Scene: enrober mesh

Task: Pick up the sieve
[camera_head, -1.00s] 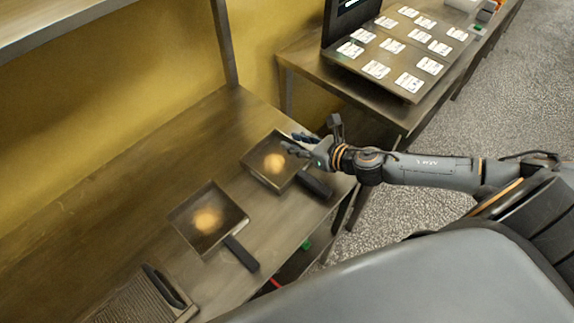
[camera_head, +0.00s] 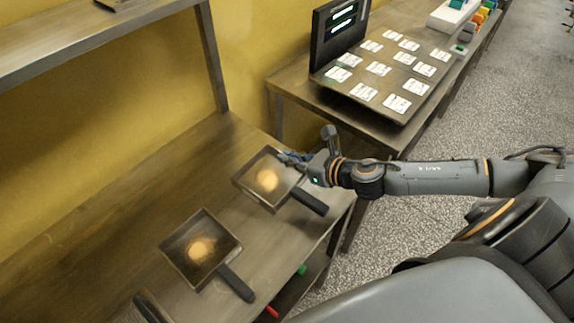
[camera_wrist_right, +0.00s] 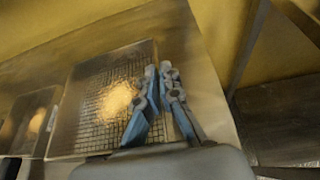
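A square, dark-rimmed pan (camera_head: 249,179) with a black handle lies on the metal table, its handle pointing toward the table's front edge. In the right wrist view its floor shows as a wire mesh (camera_wrist_right: 97,104), so this looks like the sieve. A bright glare spot lies on it. My right gripper (camera_head: 287,157) is over the sieve's right rim, away from the handle. Its two blue fingers (camera_wrist_right: 160,70) converge with their tips close together and nothing visible between them. Whether they touch the rim is unclear. My left gripper is not in view.
A similar square pan (camera_head: 176,256) with a black handle lies left of the sieve. A side table holds a tray (camera_head: 340,77) of white cards and a dark screen (camera_head: 332,43). A shelf (camera_head: 85,33) and its post (camera_head: 212,58) stand behind.

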